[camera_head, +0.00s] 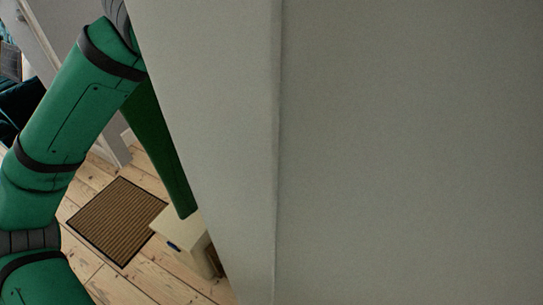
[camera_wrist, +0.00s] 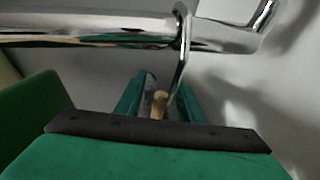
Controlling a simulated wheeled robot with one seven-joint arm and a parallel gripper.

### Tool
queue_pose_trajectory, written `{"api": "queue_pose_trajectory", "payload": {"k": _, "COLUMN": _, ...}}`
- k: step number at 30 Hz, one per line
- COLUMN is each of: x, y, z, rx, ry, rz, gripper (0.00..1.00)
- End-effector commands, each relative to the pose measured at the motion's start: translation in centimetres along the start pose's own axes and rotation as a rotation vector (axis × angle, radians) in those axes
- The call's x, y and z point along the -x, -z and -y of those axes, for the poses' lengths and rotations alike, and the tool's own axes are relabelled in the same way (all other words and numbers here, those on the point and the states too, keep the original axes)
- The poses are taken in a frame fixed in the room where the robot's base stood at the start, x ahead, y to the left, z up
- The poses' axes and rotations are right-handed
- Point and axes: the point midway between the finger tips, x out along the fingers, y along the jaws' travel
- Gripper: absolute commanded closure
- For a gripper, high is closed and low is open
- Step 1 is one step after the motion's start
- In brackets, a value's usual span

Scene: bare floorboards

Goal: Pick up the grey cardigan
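I cannot make out the grey cardigan for sure in either view. In the wrist view, my gripper's green fingers (camera_wrist: 160,97) stand apart, with a gap between them. A metal hook (camera_wrist: 181,62) passes over a shiny rail and runs down to a light wooden piece (camera_wrist: 158,105), which looks like part of a hanger. The wooden piece appears between or just in front of the fingers, with room beside it; I cannot tell whether they touch it. Whatever hangs below is hidden by my gripper. In the head view, my green arm reaches behind a grey panel, so my gripper is hidden there.
The shiny metal rail (camera_wrist: 90,40) crosses the top of the wrist view, close to my gripper. In the head view, a large grey panel (camera_head: 400,150) fills the right side. A brown striped mat (camera_head: 116,220) lies on the floorboards beside a small pale cabinet (camera_head: 185,238).

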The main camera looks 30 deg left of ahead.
Motion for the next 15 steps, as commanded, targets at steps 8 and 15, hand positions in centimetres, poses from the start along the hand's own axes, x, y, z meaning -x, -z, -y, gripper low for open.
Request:
{"api": "queue_pose_trajectory", "payload": {"k": 8, "x": -0.21, "y": -0.06, "z": 0.19, "rx": -0.002, "ry": 0.003, "rz": 0.0, "gripper": 0.77}}
{"api": "queue_pose_trajectory", "payload": {"k": 15, "x": -0.22, "y": -0.08, "z": 0.25, "rx": -0.003, "ry": 0.004, "rz": 0.0, "gripper": 1.0}}
